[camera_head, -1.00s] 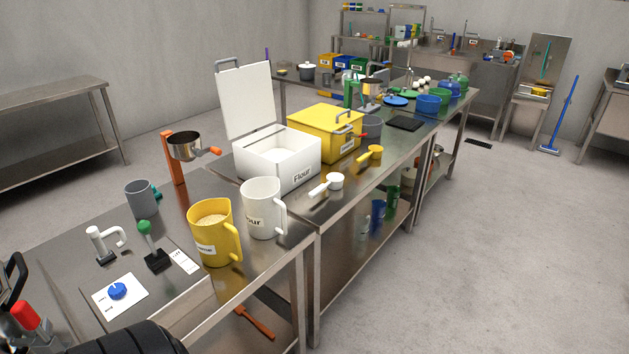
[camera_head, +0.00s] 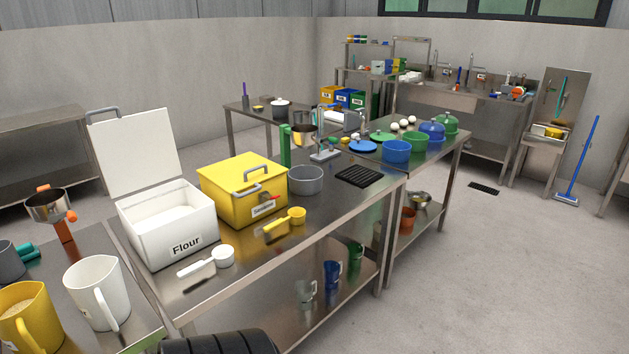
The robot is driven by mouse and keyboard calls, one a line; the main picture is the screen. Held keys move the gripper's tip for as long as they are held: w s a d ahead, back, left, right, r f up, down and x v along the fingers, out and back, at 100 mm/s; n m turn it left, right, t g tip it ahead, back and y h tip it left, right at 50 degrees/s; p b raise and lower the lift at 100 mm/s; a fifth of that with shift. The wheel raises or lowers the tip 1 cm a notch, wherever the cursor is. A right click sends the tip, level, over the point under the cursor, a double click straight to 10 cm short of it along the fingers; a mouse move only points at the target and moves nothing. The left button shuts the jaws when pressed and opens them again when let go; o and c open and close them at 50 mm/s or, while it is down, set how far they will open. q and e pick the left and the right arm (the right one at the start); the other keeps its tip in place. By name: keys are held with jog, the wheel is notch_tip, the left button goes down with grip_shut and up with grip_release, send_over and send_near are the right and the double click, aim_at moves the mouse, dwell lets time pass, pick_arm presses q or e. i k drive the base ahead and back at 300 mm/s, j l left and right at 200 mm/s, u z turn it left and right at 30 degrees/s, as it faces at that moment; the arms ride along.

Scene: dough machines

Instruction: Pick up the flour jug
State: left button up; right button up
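The flour jug, a white jug with a handle (camera_head: 97,292), stands upright at the lower left on the near steel table. Neither of my grippers is in view. A black ribbed part, probably of my arm, shows at the bottom edge, apart from the jug in the picture.
An open white flour bin (camera_head: 168,240) and a closed yellow semolina bin (camera_head: 243,187) stand on the adjoining table. A white scoop (camera_head: 222,257) and yellow scoop (camera_head: 296,216) lie before them. An orange-handled sieve (camera_head: 48,207) stands behind the jugs. Open floor lies to the right.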

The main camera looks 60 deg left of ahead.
aim_at(96, 284)
jog(key=i+u, duration=0.1)
jog(key=u, duration=0.75)
jog(key=i+l+u, duration=0.15)
jog(key=u, duration=0.7)
jog(key=i+l, duration=0.05)
jog(key=l, duration=0.05)
